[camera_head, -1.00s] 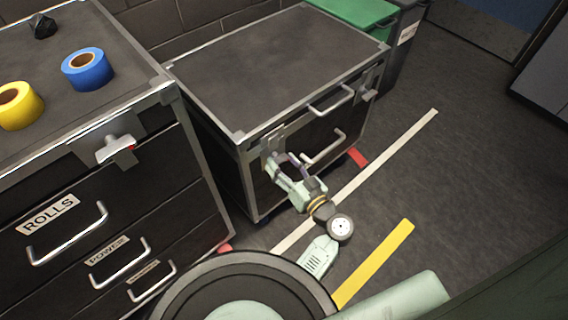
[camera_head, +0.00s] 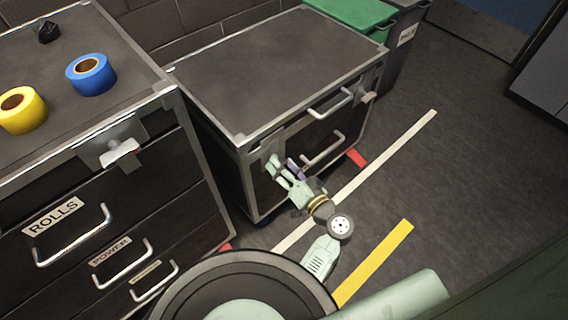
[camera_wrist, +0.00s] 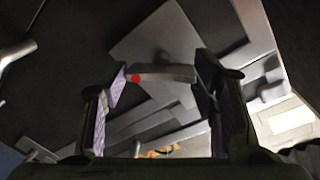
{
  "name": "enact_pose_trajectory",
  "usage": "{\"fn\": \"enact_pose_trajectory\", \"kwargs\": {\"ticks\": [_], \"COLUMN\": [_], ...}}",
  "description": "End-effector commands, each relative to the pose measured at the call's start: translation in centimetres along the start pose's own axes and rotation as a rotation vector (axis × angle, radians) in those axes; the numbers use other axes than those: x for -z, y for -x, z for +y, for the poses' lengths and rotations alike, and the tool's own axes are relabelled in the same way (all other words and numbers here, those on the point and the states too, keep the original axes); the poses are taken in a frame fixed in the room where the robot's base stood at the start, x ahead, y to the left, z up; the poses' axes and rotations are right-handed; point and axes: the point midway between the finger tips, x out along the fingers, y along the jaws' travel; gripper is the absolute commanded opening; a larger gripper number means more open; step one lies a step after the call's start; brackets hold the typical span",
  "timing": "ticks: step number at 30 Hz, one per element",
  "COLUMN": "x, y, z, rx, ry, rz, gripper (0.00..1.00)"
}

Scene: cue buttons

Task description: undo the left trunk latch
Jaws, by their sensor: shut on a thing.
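The trunk (camera_head: 275,62) is a black case with grey metal edges and a flat lid, in the middle of the head view. Its left latch is mostly hidden behind my gripper (camera_head: 282,165) on the front face near the left corner. In the wrist view the left latch (camera_wrist: 165,72) shows as a grey bar with a red dot at its left end, over a grey plate. My gripper (camera_wrist: 158,82) has one finger at each end of this bar and is shut on it. The right latch (camera_head: 368,97) is at the front face's right end.
A drawer cabinet (camera_head: 60,160) stands close on the left, with a yellow roll (camera_head: 20,110), a blue roll (camera_head: 91,74) and its own latch (camera_head: 120,152). Trunk handles (camera_head: 331,103) stick out between the latches. A green bin (camera_head: 350,18) stands behind. The floor at right is free.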

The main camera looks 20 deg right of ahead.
Motion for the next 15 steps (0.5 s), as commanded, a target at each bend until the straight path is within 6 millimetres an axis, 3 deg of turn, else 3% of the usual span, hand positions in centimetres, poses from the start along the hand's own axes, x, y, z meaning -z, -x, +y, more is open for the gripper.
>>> {"fn": "enact_pose_trajectory", "kwargs": {"ticks": [15], "x": [0.27], "y": [-0.01], "z": [-0.33], "rx": [-0.014], "ry": [-0.489], "rz": [-0.056], "gripper": [0.25]}}
